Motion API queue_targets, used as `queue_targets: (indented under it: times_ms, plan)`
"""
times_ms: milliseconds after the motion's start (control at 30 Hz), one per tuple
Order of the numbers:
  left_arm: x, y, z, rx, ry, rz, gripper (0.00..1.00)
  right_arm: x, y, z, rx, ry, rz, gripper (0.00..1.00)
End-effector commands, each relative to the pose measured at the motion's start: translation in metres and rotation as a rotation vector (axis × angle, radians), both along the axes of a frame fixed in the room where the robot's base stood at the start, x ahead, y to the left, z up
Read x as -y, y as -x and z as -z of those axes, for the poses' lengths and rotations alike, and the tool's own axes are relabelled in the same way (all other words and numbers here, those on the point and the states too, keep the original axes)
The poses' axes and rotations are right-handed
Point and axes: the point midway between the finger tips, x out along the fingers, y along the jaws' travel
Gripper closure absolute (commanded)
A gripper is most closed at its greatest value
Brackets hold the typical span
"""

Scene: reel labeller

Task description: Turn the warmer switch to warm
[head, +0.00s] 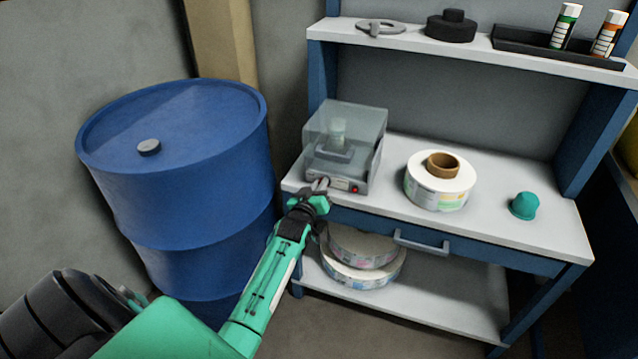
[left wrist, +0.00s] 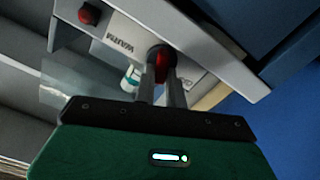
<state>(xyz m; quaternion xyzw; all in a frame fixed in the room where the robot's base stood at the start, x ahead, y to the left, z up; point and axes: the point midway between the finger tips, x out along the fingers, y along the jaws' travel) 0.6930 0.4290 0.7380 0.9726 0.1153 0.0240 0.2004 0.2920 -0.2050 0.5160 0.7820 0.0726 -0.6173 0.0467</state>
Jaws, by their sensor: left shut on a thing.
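The warmer (head: 348,183) is a grey box with a clear hood, standing at the left front corner of the white bench top. Its front panel shows a red lamp or button and, in the left wrist view, the word WARM on the panel (left wrist: 118,42). A red switch knob with a dark surround (left wrist: 161,57) sits beside that word. My left gripper (head: 319,186) is at the left part of the warmer's front, its two fingers closed on the switch knob. The fingers hide part of the knob, and its exact setting cannot be told. My right gripper is not in view.
A blue drum (head: 190,190) stands left of the bench, close to my left arm. A label reel (head: 437,191) and a teal dome-shaped thing (head: 524,206) are on the bench top (head: 495,190). A small bottle (head: 337,131) is under the hood. More reels (head: 360,262) lie on the lower shelf.

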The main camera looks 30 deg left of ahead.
Motion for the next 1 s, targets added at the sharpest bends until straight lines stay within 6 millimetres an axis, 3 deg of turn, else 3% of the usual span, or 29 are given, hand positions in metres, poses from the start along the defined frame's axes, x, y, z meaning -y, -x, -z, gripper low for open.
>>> queue_targets:
  times_ms: [600, 1000]
  plan:
    - [0.006, -0.001, -0.001, -0.137, -0.563, 0.001, 1.00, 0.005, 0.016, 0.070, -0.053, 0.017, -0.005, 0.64]
    - [0.009, -0.002, 0.001, -0.209, -0.864, 0.000, 1.00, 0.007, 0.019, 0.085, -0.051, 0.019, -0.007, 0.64]
